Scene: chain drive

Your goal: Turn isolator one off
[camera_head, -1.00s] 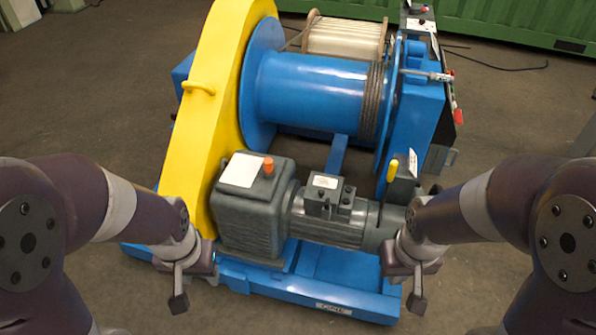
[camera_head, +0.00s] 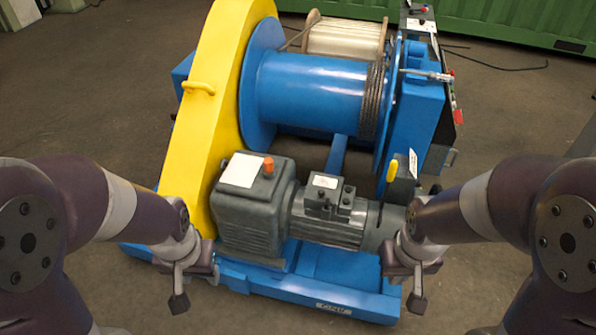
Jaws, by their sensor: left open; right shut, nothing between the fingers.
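A blue winch machine with a yellow guard (camera_head: 222,85) stands in front of me. On its right side is a dark panel (camera_head: 447,105) with small red parts (camera_head: 457,117), seen edge-on. A lever with a yellow grip (camera_head: 393,169) stands near the drum's lower right. I cannot tell which part is isolator one, as no label is readable. My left gripper (camera_head: 180,300) is open, low in front of the gearbox (camera_head: 250,215). My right gripper (camera_head: 417,302) is shut and empty, low at the right end of the motor (camera_head: 330,225). Both grippers are apart from the panel.
The blue drum (camera_head: 312,88) with wire rope and a pale spool (camera_head: 345,38) lie behind the motor. A green container (camera_head: 520,20) stands at the back. The floor to the right is mostly clear.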

